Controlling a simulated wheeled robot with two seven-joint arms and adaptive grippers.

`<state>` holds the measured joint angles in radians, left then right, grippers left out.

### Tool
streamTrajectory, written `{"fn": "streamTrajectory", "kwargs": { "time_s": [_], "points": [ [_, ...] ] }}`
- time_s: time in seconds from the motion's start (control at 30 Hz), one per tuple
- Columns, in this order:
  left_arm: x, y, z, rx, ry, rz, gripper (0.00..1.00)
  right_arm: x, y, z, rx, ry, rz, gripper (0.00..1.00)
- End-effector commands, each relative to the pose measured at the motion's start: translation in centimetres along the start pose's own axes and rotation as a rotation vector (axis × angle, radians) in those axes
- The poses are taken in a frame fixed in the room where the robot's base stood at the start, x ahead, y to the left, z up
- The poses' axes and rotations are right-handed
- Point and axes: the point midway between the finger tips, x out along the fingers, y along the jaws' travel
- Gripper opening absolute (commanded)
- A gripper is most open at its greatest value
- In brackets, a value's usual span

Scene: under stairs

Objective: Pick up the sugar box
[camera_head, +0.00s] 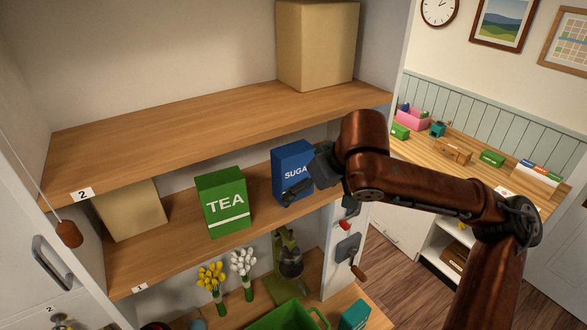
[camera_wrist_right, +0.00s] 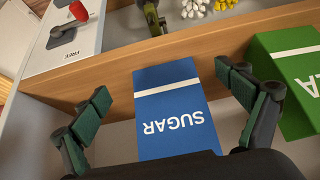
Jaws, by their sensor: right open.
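The sugar box (camera_head: 287,165) is blue with white lettering and stands on the middle shelf (camera_head: 160,248), right of the green tea box (camera_head: 224,200). My right gripper (camera_head: 303,178) reaches in from the right, in front of the sugar box, and hides part of it. In the right wrist view the sugar box (camera_wrist_right: 171,108) appears upside down between the two spread fingers of my right gripper (camera_wrist_right: 165,112), with a gap on each side. The tea box (camera_wrist_right: 290,75) is close beside the finger at the right of that view. My left gripper is not in view.
A cardboard box (camera_head: 130,207) stands at the left of the middle shelf, and another (camera_head: 317,45) is on the upper shelf (camera_head: 200,115). The cabinet side panel (camera_head: 343,235) is right of the sugar box. A green crate (camera_head: 290,318) and flowers (camera_head: 243,265) are below.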

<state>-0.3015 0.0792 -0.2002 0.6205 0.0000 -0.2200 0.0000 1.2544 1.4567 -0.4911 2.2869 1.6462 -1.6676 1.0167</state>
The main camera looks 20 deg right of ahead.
Motion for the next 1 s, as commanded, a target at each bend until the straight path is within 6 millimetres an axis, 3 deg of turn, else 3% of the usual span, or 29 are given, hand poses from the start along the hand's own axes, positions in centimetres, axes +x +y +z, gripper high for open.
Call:
{"fn": "streamTrajectory", "kwargs": {
  "time_s": [0.1, 0.37, 0.6, 1.0],
  "points": [
    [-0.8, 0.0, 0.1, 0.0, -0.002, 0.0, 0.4, 0.8, -0.1, -1.6, -0.002, -0.001, -0.002, 0.93],
    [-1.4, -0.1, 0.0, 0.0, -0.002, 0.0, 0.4, 1.9, -0.1, -3.0, -0.001, -0.001, -0.001, 0.93],
    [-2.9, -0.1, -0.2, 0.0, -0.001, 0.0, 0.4, 3.8, 0.1, -6.2, 0.002, -0.001, 0.002, 0.93],
    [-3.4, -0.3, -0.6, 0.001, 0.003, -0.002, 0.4, 5.1, 0.1, -5.8, 0.001, 0.0, 0.002, 0.92]
  ]
}}
